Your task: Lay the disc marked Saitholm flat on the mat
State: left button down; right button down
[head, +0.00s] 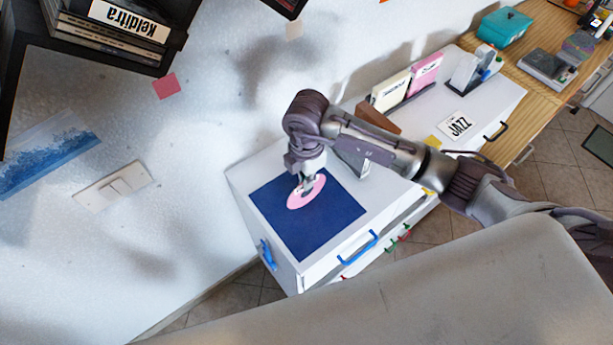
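A pink disc (296,200) with a dark centre is over the blue mat (319,229), near the mat's upper middle. No name can be read on the disc. My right gripper (305,188) points down at the disc and its fingertips meet the disc near its centre. Whether the fingers are shut on it is too small to tell. The disc looks close to the mat, but I cannot tell whether it touches. The mat lies flat on the white cabinet top. My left gripper is not in view.
Behind my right arm, a rack holds a cream sleeve (391,91) and a pink sleeve (425,73). A JAZZ card (458,125) lies on the white cabinet (245,171). A dark shelf with cases (110,38) hangs at upper left. A teal box (504,27) stands on the wooden counter.

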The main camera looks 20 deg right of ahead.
jog(key=shift+f, duration=0.2)
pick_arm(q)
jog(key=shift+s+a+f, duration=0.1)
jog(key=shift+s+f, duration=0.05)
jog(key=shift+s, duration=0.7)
pick_arm(e)
jog(key=c, duration=1.3)
grip_release()
jog(key=shift+r, duration=0.1)
